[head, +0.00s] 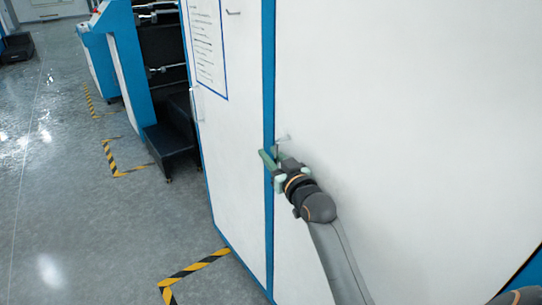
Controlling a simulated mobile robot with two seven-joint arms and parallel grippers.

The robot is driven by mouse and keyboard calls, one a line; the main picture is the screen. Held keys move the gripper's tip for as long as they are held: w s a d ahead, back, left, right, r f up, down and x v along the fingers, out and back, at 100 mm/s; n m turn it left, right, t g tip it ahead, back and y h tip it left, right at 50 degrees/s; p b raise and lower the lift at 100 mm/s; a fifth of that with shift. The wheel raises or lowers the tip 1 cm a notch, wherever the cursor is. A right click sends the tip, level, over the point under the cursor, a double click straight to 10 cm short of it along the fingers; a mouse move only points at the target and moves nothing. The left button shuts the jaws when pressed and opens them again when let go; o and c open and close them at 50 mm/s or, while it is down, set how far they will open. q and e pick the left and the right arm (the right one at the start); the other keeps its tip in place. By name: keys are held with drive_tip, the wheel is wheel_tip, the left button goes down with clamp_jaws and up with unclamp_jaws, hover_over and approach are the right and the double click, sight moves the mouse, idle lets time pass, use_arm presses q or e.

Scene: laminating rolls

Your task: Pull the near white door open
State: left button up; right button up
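The near white door (400,120) fills the right of the head view. It looks closed, its left edge lying along a blue vertical frame strip (268,80). A small pale handle (283,138) stands out near that edge. My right gripper (271,163), with green fingers, is at the handle, just below its visible top. The fingers and wrist hide the lower part of the handle, so I cannot tell whether they are closed around it. My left gripper is not in view.
Left of the strip is another white panel (235,130) with a printed sheet (207,45) and handles. Beyond are a black step (168,150) and blue machine housings (125,60). The grey floor (70,200) at left is clear, with yellow-black corner markings (195,270).

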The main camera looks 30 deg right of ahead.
drive_tip(key=shift+c, duration=0.3)
clamp_jaws()
idle(1.1)
